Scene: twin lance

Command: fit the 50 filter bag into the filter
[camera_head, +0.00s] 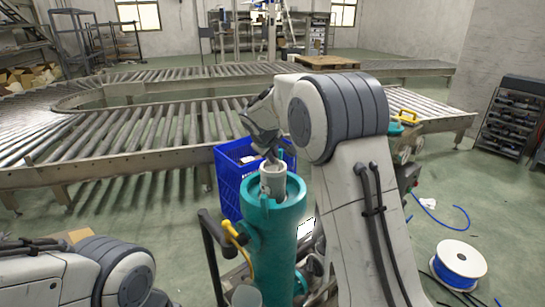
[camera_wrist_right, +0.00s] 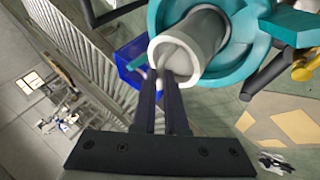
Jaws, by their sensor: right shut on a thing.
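The filter (camera_head: 270,240) is an upright teal cylinder with an open top, in the middle of the head view. Its teal rim also shows in the right wrist view (camera_wrist_right: 250,45). A pale grey, tube-shaped filter bag (camera_head: 273,180) stands in the filter's mouth, its top above the rim and its lower part hidden. In the right wrist view the bag (camera_wrist_right: 212,38) shows its open round end. No 50 marking is readable. My right gripper (camera_wrist_right: 168,78) is shut on the bag's top edge; it also shows above the filter in the head view (camera_head: 271,157). My left gripper is out of view.
A blue crate (camera_head: 229,188) stands behind the filter. A yellow-handled part (camera_head: 237,238) is at the filter's left side. Roller conveyors (camera_head: 130,130) cross behind. A blue hose spool (camera_head: 459,265) lies on the floor at right, with open floor around it.

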